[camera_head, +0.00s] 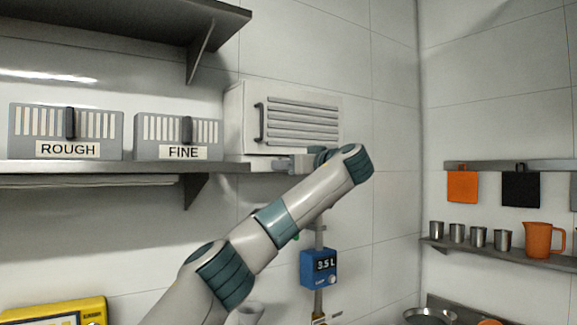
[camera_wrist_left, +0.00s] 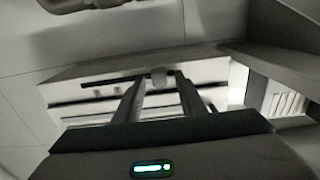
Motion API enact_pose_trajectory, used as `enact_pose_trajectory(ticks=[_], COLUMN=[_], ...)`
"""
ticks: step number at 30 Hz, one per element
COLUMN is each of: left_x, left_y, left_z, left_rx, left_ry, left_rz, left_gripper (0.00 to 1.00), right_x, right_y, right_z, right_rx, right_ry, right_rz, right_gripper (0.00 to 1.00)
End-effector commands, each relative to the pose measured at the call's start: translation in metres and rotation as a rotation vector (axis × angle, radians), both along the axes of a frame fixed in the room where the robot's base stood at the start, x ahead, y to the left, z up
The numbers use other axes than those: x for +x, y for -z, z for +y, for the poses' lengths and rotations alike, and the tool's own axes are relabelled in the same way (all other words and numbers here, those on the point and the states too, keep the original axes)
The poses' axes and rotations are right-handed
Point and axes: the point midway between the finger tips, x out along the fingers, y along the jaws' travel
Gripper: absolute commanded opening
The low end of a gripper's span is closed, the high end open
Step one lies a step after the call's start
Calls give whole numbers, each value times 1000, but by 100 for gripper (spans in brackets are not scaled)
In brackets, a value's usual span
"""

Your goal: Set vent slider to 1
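The white vent box (camera_head: 245,118) hangs on the wall at the right end of the shelf, with dark horizontal louvres and a black upright handle (camera_head: 258,123) on its front. My left gripper (camera_head: 284,164) is at the box's lower edge in the head view. In the wrist view its two fingers (camera_wrist_left: 157,88) are apart, one on each side of the knob; contact cannot be told. My right gripper is out of view.
Grey ROUGH (camera_head: 24,135) and FINE (camera_head: 152,128) slider boxes stand on the shelf (camera_head: 120,167), left of the vent box. A shelf bracket (camera_head: 197,190) hangs below. A blue display unit (camera_head: 318,282) is below my arm.

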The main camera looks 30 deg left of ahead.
Motion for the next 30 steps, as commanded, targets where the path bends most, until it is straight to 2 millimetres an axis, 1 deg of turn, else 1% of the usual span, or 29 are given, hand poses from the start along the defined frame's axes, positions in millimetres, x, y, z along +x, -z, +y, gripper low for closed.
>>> enact_pose_trajectory(ticks=[1, 4, 5, 11, 14, 22, 25, 30], left_x=[0, 0, 0, 1, 6, 31, 36, 37], left_y=[0, 0, 0, -1, -3, -5, -2, -1], left_z=[0, 0, 0, -1, -3, -13, -15, -15], left_rx=[0, 0, 0, 0, -4, -2, 0, 1], left_ry=[0, 0, 0, 1, 1, 1, 0, 0], left_rz=[0, 0, 0, -1, -4, -7, -2, -2], left_gripper=[28, 4, 0, 0, 0, 0, 0, 0], right_x=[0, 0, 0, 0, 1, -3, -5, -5], right_y=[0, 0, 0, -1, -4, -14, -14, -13], right_z=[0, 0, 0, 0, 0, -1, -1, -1], right_rx=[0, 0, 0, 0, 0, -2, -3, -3], right_ry=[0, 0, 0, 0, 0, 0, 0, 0], right_rz=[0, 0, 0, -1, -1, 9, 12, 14], right_gripper=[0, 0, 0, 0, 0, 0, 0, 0])
